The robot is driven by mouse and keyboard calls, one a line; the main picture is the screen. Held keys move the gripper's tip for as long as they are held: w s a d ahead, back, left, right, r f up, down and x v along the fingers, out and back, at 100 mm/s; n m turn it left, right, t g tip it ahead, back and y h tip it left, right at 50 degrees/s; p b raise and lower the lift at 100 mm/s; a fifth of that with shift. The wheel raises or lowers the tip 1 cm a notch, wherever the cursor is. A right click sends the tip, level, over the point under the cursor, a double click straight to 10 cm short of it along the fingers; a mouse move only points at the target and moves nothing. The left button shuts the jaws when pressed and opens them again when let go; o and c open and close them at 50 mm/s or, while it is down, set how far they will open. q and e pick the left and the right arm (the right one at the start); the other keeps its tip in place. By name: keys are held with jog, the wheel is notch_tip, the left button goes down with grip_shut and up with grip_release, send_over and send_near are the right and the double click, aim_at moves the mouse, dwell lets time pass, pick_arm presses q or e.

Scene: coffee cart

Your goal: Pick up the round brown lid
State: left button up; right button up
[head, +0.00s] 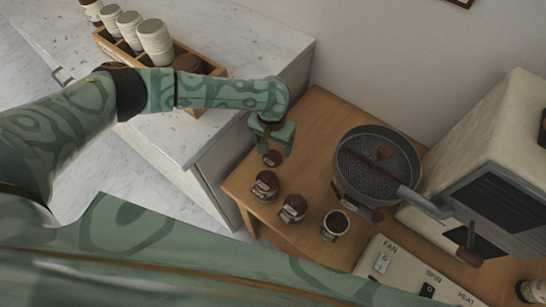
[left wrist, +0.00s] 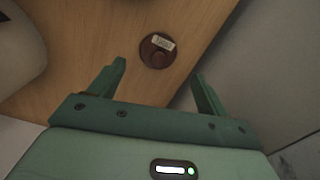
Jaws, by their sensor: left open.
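The round brown lid (head: 272,158) lies on the wooden table near its left edge, behind the row of small jars. In the left wrist view the lid (left wrist: 157,50) shows as a dark brown disc with a small pale label on top, lying on bare wood. My left gripper (head: 271,146) is above the lid, pointing down. In its wrist view the open gripper (left wrist: 160,71) has one finger on each side, with the lid a little beyond the fingertips and nothing between them. My right gripper is not in view.
Two brown-lidded jars (head: 265,186) (head: 293,208) and an open jar of dark contents (head: 336,224) stand in front of the lid. A round mesh-bottomed roaster pan (head: 350,180) is to the right. A wooden organizer (head: 108,44) with cups stands on the white counter (head: 245,50).

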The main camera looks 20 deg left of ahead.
aim_at(273, 153)
pick_arm(q)
notch_tip(273, 153, down, 5)
jog(key=b, duration=0.2)
jog(key=shift+s+d+f+b, duration=0.1)
jog(key=shift+s+d+b, duration=0.05)
jog(key=shift+b, duration=0.25)
jog(key=shift+c, duration=0.6)
jog(key=c, duration=0.9)
jog(key=shift+c, duration=0.2)
